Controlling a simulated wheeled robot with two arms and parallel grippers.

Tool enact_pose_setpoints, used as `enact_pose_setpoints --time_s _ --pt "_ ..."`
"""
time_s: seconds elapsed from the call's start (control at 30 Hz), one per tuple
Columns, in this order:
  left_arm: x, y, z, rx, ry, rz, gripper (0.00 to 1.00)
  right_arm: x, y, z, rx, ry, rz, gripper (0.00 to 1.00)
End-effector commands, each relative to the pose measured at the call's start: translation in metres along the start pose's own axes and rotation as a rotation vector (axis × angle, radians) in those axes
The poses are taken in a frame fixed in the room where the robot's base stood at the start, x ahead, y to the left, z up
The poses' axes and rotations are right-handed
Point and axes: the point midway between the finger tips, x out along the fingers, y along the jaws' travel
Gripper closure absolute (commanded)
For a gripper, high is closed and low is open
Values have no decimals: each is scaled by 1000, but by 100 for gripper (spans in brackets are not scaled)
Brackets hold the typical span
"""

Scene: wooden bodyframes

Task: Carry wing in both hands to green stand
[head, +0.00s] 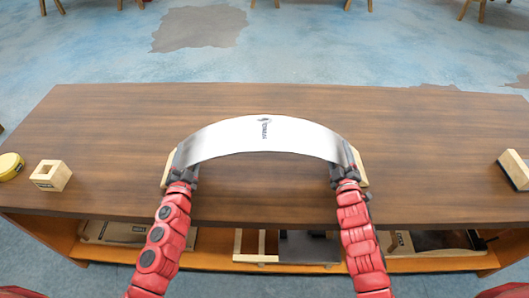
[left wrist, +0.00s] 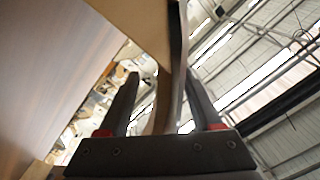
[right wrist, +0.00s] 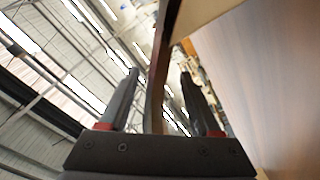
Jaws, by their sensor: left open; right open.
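The wing (head: 264,133) is a curved white panel with a small dark logo, arched over the wooden table in the head view, with pale wood at both ends. My left gripper (head: 181,166) is at its left end and my right gripper (head: 345,168) at its right end. In the left wrist view, the wing's edge (left wrist: 176,60) stands between two open fingers. In the right wrist view, its edge (right wrist: 160,70) also runs between open fingers. Gaps show beside the edge in both wrist views. No green stand is visible.
The brown table (head: 420,130) is mostly clear. A square wooden block with a hole (head: 52,176) and a yellow round tin (head: 9,166) sit at the left. A dark-faced wooden block (head: 514,170) is at the right edge. A shelf (head: 210,255) below holds several panels.

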Motion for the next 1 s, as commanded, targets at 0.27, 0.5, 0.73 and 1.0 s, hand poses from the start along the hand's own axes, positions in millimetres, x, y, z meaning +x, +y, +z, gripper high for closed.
enact_pose_setpoints --time_s 0.27,0.5,0.73,1.0 --pt "2 0 0 0 0 0 34 2 0 0 0 -1 -1 35" --pt "2 0 0 1 0 0 68 2 0 0 0 -1 -1 70" --pt "2 0 0 1 0 0 100 2 0 0 1 -1 -1 100" --pt "2 0 0 0 0 0 100 2 -1 0 1 -1 -1 100"
